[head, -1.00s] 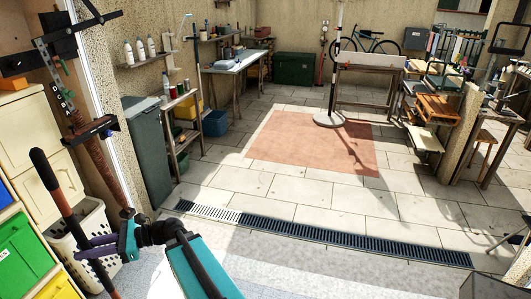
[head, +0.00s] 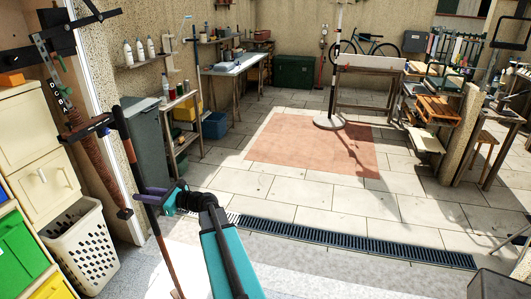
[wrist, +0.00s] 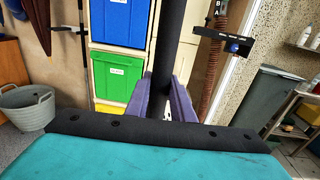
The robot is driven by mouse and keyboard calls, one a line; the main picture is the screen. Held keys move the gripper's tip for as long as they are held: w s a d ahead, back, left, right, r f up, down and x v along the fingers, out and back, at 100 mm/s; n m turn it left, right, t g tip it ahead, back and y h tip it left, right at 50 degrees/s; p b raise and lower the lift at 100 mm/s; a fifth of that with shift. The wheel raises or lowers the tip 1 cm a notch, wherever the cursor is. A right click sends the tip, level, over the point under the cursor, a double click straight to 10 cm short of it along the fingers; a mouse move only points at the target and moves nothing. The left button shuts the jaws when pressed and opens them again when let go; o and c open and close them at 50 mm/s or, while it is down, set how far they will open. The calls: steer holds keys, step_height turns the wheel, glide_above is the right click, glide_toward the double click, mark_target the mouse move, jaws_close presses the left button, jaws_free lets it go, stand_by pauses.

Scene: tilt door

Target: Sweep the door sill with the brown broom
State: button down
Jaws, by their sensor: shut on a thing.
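My gripper (head: 156,192), with purple fingers, is shut on the long handle of the broom (head: 165,250) at the lower left of the head view. In the wrist view the black handle (wrist: 165,50) stands upright between the fingers (wrist: 164,97). A pale speckled strip (head: 330,270), apparently the door sill, crosses the front of the floor.
A dark drain grate (head: 350,243) runs behind the strip. A white basket (head: 80,250) and drawers (head: 40,165) stand close on the left. A hanging rack tool (head: 95,160) is just left of the handle. Tiled floor beyond is largely open.

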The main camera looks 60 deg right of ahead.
steer(key=s+d+m+h+b, duration=0.1)
steer(key=d+m+h, duration=0.15)
steer(key=d, duration=0.75)
steer(key=s+d+f+m+t+h+b, duration=0.15)
steer(key=d+h, duration=0.25)
steer(key=d, duration=0.5)
steer(key=s+d+m+g+h+b, duration=0.1)
steer(key=d+m+h, duration=0.15)
steer(key=d, duration=0.75)
steer(key=s+d+m+g+h+b, duration=0.1)
steer(key=s+d+m+h, duration=0.1)
steer(key=s+d, duration=0.3)
steer(key=s+d+m+g+h+b, duration=0.1)
steer(key=s+d+h, duration=0.3)
steer(key=d, duration=0.7)
steer(key=s+d+m+g+h+b, duration=0.1)
steer(key=s+d+m+h+b, duration=0.1)
steer(key=s+d, duration=0.4)
steer(key=d+m+h, duration=0.1)
steer(key=d, duration=0.1)
steer(key=shift+d+r, duration=0.2)
steer(key=shift+d, duration=0.15)
steer(key=shift+f, duration=0.1)
steer(key=shift+f+b, duration=1.5)
steer(key=shift+f, duration=0.45)
